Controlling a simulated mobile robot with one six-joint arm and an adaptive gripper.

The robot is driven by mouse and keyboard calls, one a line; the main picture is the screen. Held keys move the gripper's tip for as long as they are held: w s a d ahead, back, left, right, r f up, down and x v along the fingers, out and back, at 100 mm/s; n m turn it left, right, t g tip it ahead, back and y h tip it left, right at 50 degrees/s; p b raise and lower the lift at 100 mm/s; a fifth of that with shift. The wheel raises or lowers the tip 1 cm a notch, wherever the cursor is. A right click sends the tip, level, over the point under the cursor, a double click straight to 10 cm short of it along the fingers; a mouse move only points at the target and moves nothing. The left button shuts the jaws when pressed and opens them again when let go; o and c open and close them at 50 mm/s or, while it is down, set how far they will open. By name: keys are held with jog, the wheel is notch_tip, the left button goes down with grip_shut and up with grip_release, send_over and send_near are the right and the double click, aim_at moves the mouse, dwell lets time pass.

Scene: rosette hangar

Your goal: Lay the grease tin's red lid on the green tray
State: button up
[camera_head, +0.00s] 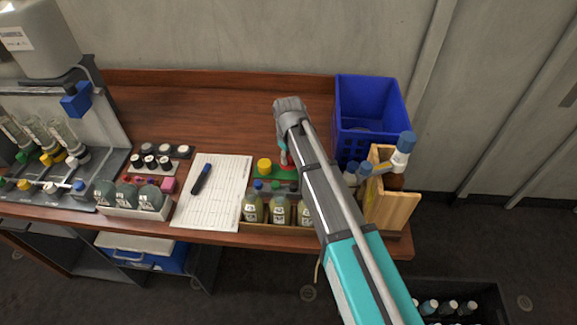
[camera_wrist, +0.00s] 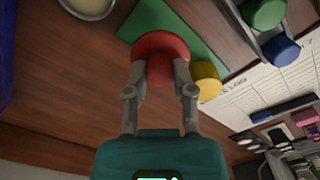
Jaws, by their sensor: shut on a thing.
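My gripper (camera_wrist: 160,72) is shut on the red lid (camera_wrist: 160,44), gripping its sides between the two fingertips. In the wrist view the lid overlaps the green tray (camera_wrist: 158,18); I cannot tell whether it touches the tray. In the head view the lid is a small red patch (camera_head: 284,158) beside my arm, at the green tray (camera_head: 284,174), which is partly hidden. A round open container with a cream inside (camera_wrist: 88,5), possibly the grease tin, is cut off at the top of the wrist view.
A yellow round piece (camera_head: 264,165) stands at the tray's left. A box of bottles (camera_head: 268,228) stands in front, a paper sheet (camera_head: 213,200) lies left, and a blue crate (camera_head: 372,105) stands at back right. The back of the wooden bench (camera_head: 210,105) is clear.

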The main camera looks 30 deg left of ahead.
aim_at(289, 165)
jog(key=shift+f, duration=0.1)
jog(key=shift+f+b, duration=1.85)
jog(key=shift+b, duration=0.05)
jog(key=shift+f, duration=0.1)
jog(key=o, duration=0.8)
notch_tip(289, 165, up, 12)
jog(key=p, duration=1.2)
jog(key=shift+r, duration=0.2)
